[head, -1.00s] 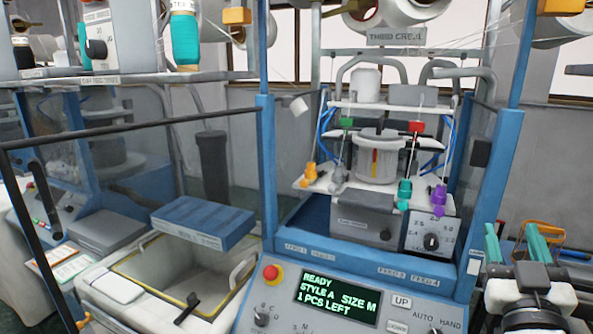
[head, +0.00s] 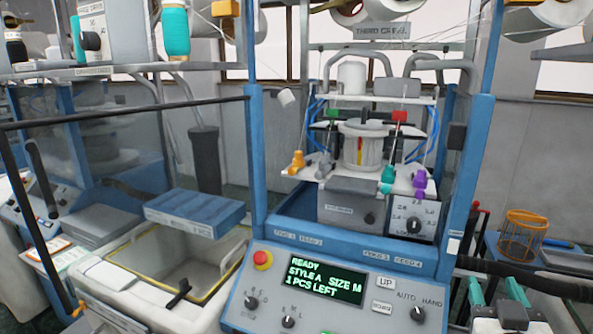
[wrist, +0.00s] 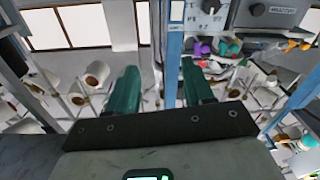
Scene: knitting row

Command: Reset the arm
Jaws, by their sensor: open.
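My gripper (head: 490,296) is at the lower right edge of the head view, beside the knitting machine. Its two teal fingers stand apart with nothing between them. In the wrist view my gripper (wrist: 155,88) also shows open and empty, with a blue machine post (wrist: 174,70) beyond the gap between the fingers. The knitting machine (head: 375,208) stands in the middle of the head view, and its display reads READY, STYLE A, SIZE M, 1 PCS LEFT.
A control panel (head: 330,315) with knobs and a red button (head: 262,259) fronts the machine. A cream bin (head: 215,263) stands left of it, under a blue box (head: 195,211). An orange wire basket (head: 525,232) sits on the right. Blue posts (head: 470,150) flank the machine.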

